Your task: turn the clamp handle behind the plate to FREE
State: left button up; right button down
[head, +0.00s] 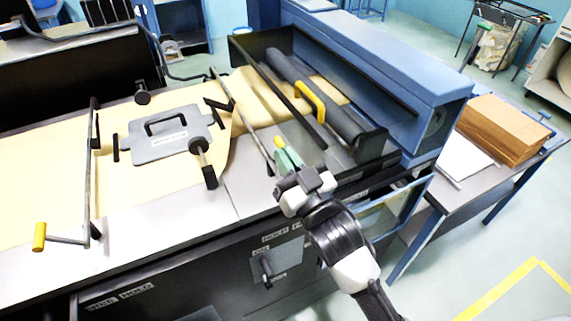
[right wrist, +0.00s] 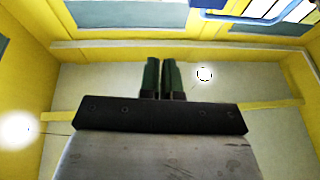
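A grey plate (head: 150,149) with a black grip on top lies on the kraft paper at left. Black clamp handles stand around it: one behind it (head: 142,94), one at its right (head: 218,105) and one in front (head: 205,172). I cannot read the setting of the one behind. My right gripper (head: 286,150) is above the bench's right part, right of the plate and well apart from the rear handle. Its green fingers (right wrist: 160,76) are close together with nothing between them in the right wrist view. My left gripper is not in view.
A blue roll housing (head: 385,60) with a dark roller (head: 315,95) and yellow handle stands behind my right gripper. A bar with a yellow knob (head: 39,237) is left of the plate. A lever (head: 265,270) is on the front panel. Brown sheets (head: 505,128) are stacked at right.

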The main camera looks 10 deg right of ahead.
jog(key=s+a+r+n+g+y+b, duration=0.2)
jog(key=a+r+n+g+y, duration=0.6)
jog(key=n, duration=0.6)
jog(key=s+a+r+n+g+y+b, duration=0.25)
jog(key=a+n+g+y, duration=0.25)
jog(key=n+y, duration=0.65)
jog(key=s+a+n+g+h+b, duration=0.1)
jog(key=s+a+n+g+h, duration=0.2)
jog(key=n+g, duration=0.65)
jog(key=s+a+n+g+h, duration=0.35)
jog(key=n+g, duration=0.25)
jog(key=n, duration=0.6)
jog(key=s+a+f+n+h+b, duration=0.35)
jog(key=f+n+h, duration=0.65)
jog(key=n, duration=0.4)
jog(key=w+d+f+n+t+h+b, duration=0.2)
jog(key=w+d+f+n+t+h, duration=0.1)
jog(key=w+f+n+t+h, duration=0.25)
jog(key=w+d+r+n+t+h+b, duration=0.3)
jog(key=w+d+r+t+h, duration=0.55)
jog(key=w+d+h, duration=0.3)
pick_arm(q)
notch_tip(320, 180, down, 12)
jog(key=p, duration=0.3)
pick_arm(e)
jog(key=w+d+f+y, duration=0.1)
jog(key=w+d+f, duration=0.5)
jog(key=f, duration=0.2)
jog(key=shift+w+d+f, duration=0.2)
jog(key=shift+f, duration=0.1)
